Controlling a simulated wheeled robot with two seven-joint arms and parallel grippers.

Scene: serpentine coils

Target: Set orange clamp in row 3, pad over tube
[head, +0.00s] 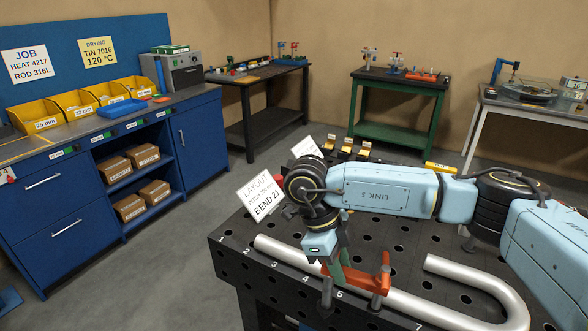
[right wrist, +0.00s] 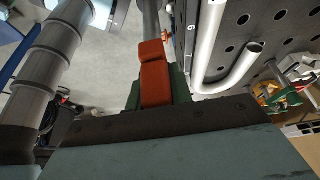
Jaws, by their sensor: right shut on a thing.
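The orange clamp (head: 362,283) is in my right gripper (head: 340,268), above the front part of the black perforated table (head: 232,262). In the right wrist view the clamp (right wrist: 155,80) sits between the green fingers. The silver bent tube (head: 282,250) lies along the table and curves back at the right; it also shows in the right wrist view (right wrist: 207,38). In the head view the clamp overlaps the tube near number 5, right of number 3 (head: 274,267). I cannot tell whether its pad touches the tube. My left gripper is not in view.
A white layout card (head: 262,196) stands at the table's left edge. Several small yellow-and-black pieces (head: 347,147) and a yellow item (head: 440,167) are at the far side. A blue bench (head: 195,137) stands left, with open floor between. My right arm hides mid-table.

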